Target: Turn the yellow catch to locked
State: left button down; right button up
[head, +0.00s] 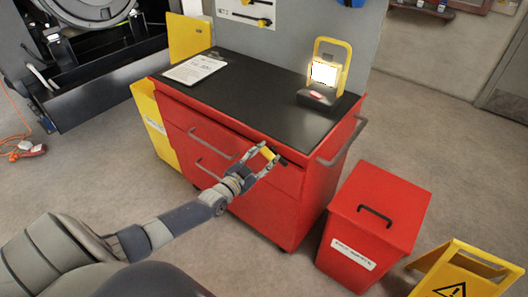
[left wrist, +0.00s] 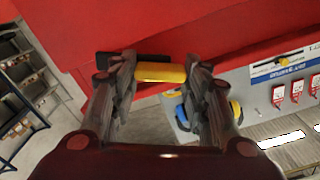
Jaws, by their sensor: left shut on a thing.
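The yellow catch (head: 267,155) is on the front of the red tool cabinet (head: 270,206), near the right end of the top drawer. My left gripper (head: 266,160) reaches it from the front and is shut on it. In the left wrist view the yellow catch (left wrist: 161,72) lies between the two fingertips of my left gripper (left wrist: 160,75). A dark base piece shows behind it against the red face. The catch lies level across the fingers in that view; I cannot tell whether it is locked. My right gripper is not in view.
A lit yellow work lamp (head: 328,72) and a clipboard (head: 195,69) are on the black cabinet top. A red lidded bin (head: 374,220) and a yellow floor sign (head: 462,273) stand at the right. Floor in front of the cabinet is clear.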

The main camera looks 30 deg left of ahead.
pick_arm(q)
jog(key=m+p, duration=0.1)
jog(key=m, duration=0.1)
jog(key=shift+m, duration=0.4)
jog(key=m, duration=0.3)
jog(key=shift+d+f+m+p, duration=0.1)
jog(key=shift+m+p, duration=0.2)
jog(key=m, duration=0.2)
jog(key=shift+f+m, duration=0.1)
jog(key=shift+m, duration=0.3)
jog(key=shift+m+b, duration=0.5)
jog(key=shift+m, duration=1.4)
jog(key=c, duration=0.9)
grip_release()
jog(key=s, duration=0.8)
jog(key=s+a, duration=0.1)
jog(key=s, duration=0.3)
